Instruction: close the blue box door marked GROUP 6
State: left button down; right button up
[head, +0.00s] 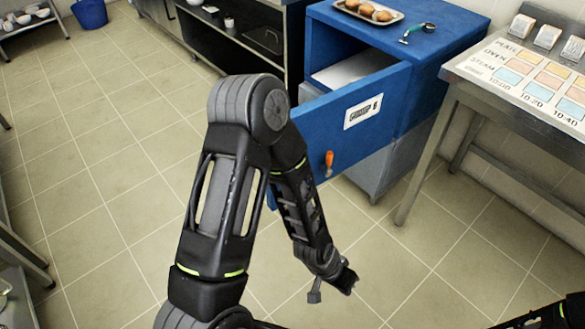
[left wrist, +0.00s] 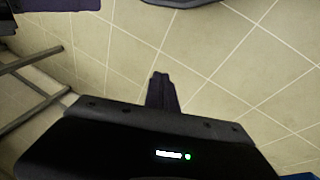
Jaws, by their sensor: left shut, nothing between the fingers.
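The blue door marked GROUP 6 (head: 352,115) stands swung open from the blue box (head: 423,75) in the head view. It has a white label and an orange handle (head: 329,159). The box's inside shows a pale shelf. My left forearm hangs down in front of the door and hides its near end. My left gripper (head: 348,282) is low over the floor, below and apart from the door. In the left wrist view its fingers (left wrist: 162,92) are shut and empty, with tiles beyond. My right gripper is out of view; only a bit of arm shows at lower right.
A tray of brown round items (head: 368,11) and a small tool (head: 418,32) lie on the box top. A metal table (head: 470,83) with a chart stands right of the box. A dark open cabinet (head: 238,42) stands left. The tiled floor around is mostly clear.

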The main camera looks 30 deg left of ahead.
pick_arm(q)
jog(key=w+a+r+m+t+y+p, duration=0.15)
jog(key=w+a+r+m, duration=0.35)
jog(key=r, duration=0.5)
jog(key=w+a+r+m+y+p, duration=0.1)
jog(key=w+a+r+m+p, duration=0.2)
jog(key=w+r+m, duration=0.55)
jog(key=s+a+r+m+g+y+p, duration=0.1)
jog(key=s+a+r+m+y, duration=0.1)
jog(key=a+r+m, duration=0.2)
jog(key=s+a+r+m+g+y, duration=0.1)
jog(key=a+r+m, duration=0.3)
jog(key=a+r, duration=0.5)
jog(key=shift+s+a+g+y+p, duration=0.35)
jog(key=shift+s+a+y, duration=0.15)
jog(key=shift+s, duration=0.3)
jog(key=shift+f, duration=0.1)
jog(key=w+a+f, duration=0.2)
jog(key=a+f, duration=0.4)
jog(key=f, duration=0.3)
jog(key=shift+w+f, duration=0.2)
jog(key=shift+f, duration=0.15)
